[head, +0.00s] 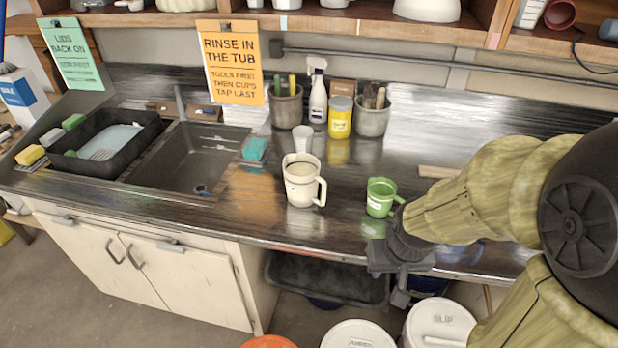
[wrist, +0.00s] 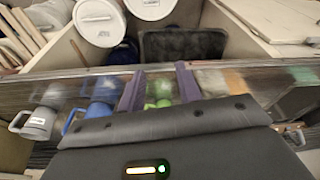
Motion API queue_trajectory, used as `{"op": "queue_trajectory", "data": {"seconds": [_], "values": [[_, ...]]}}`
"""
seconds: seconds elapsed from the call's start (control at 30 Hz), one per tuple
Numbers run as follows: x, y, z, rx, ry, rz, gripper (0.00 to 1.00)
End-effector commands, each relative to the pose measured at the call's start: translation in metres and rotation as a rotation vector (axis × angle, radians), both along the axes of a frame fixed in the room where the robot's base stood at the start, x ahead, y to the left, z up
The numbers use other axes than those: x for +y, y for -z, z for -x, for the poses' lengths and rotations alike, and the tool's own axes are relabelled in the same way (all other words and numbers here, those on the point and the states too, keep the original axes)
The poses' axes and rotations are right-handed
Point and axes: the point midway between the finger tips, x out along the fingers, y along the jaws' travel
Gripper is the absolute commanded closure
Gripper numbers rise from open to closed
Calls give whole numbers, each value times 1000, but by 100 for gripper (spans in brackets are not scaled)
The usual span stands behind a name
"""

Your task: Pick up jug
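A cream jug (head: 300,182) with a handle on its right stands upright on the dark counter, left of my arm. A smaller green jug-like cup (head: 381,198) with a handle stands to its right, close to my wrist in the picture. My gripper (head: 390,285) is near the counter's front edge, below the green cup in the picture. In the wrist view the two fingers (wrist: 160,88) are apart, and the blurred green cup (wrist: 160,103) shows between them. I cannot tell the depth between them; nothing appears gripped.
A blue mug (wrist: 100,92) and a grey mug (wrist: 38,122) show in the wrist view. A yellow jar (head: 340,118), a spray bottle (head: 318,97) and tool crocks (head: 373,112) stand behind. A sink (head: 190,158) is left. White buckets (head: 438,322) stand below the counter.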

Motion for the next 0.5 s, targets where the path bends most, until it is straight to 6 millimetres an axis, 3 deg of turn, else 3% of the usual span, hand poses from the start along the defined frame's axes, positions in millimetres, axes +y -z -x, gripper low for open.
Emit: {"op": "queue_trajectory", "data": {"seconds": [0.5], "values": [[3,6,-4,26,-51,17,65]]}}
